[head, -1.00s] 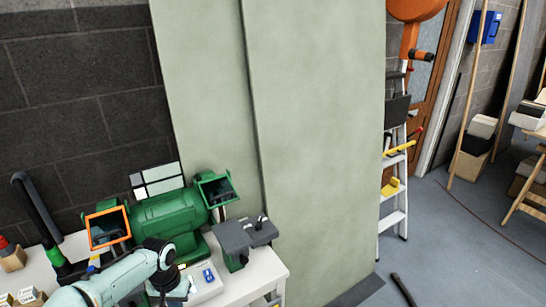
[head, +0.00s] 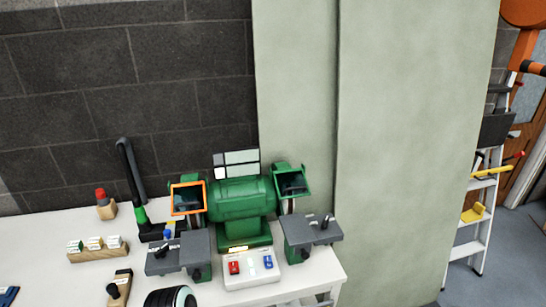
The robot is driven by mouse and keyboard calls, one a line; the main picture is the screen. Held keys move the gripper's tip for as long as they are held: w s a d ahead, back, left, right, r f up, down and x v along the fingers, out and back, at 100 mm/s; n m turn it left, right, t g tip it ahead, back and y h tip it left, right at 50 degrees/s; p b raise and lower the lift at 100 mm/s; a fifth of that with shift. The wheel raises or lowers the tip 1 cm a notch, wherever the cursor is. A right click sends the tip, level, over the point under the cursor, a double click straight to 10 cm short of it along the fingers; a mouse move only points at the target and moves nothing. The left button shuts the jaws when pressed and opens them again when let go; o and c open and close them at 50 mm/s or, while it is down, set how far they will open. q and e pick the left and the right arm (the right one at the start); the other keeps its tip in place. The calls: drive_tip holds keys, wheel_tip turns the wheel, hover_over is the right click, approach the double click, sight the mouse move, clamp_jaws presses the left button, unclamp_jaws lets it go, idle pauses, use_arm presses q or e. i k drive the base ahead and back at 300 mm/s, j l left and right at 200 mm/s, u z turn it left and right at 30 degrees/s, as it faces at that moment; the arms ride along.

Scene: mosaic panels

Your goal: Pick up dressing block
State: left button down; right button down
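I cannot tell for sure which item is the dressing block. On the white bench (head: 40,243), a wooden block with a dark knob-topped piece (head: 120,287) lies near the lower edge of the head view. A small wooden block with a red top (head: 106,207) stands farther back. A wooden rack (head: 97,253) holds several small labelled pieces in a row. A dark round part with a pale rim at the bottom edge looks like part of my arm. Neither gripper is visible.
A green bench grinder (head: 240,199) with two shields and grey tool rests stands on the bench. A white switch box (head: 250,270) with red and blue switches sits before it. A black hose (head: 130,172) rises behind. A stepladder (head: 480,215) stands at right. The bench's left is fairly clear.

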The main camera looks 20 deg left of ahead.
sight(118, 291)
drive_tip(key=k+l+u, duration=0.15)
drive_tip(key=u, duration=1.9)
